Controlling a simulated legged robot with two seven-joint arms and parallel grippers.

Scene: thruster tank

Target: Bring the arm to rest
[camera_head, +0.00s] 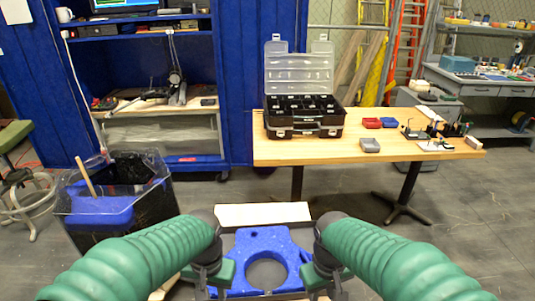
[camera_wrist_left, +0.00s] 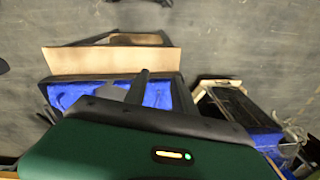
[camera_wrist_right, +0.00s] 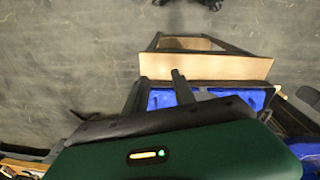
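My left arm, in a ribbed green sleeve, comes in from the lower left of the head view. Its gripper (camera_head: 222,278) is low, at the left side of a blue insert with a round hole (camera_head: 267,240). My right arm comes in from the lower right. Its gripper (camera_head: 318,280) is low, at the insert's right side. Neither shows a gap between fingers, and no held object is visible. Whether either gripper touches the insert cannot be told.
A pale board (camera_head: 262,215) stands beyond the insert. A clear-walled bin with blue contents (camera_head: 100,212) is at the left. A wooden table (camera_head: 330,152) with an open black organizer case (camera_head: 303,118) stands ahead to the right. Grey floor lies between.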

